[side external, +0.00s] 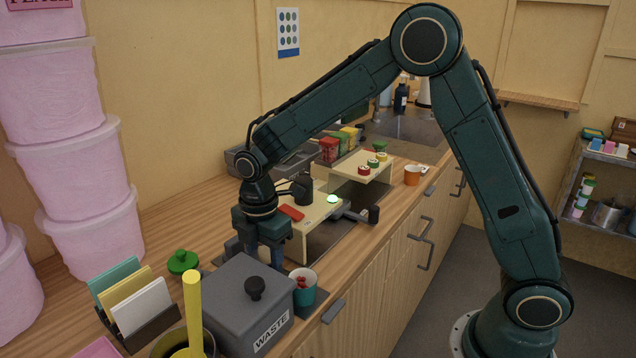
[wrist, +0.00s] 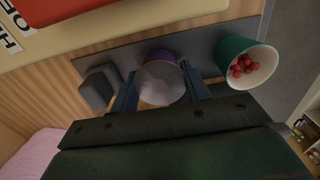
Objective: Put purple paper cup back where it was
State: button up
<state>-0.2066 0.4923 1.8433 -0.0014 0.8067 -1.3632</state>
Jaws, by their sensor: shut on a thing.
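In the wrist view the purple paper cup (wrist: 162,54) is between the two fingers of my gripper (wrist: 160,86). The fingers are shut on it from both sides. A pale, whitish round shape covers most of the cup in this view; I cannot tell whether it is the cup's inside or its contents.
A teal cup (side external: 303,290) of red berries stands close by, right of my gripper; it shows in the wrist view too (wrist: 232,50). The lidded waste box (side external: 250,300) is in front. A wooden stand (side external: 300,238) is behind.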

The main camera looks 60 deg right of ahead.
aim_at(265, 255)
jog(key=shift+f, duration=0.1)
jog(key=o, duration=1)
notch_tip(265, 255, up, 12)
jog(key=shift+r, duration=0.15)
dwell(0.7)
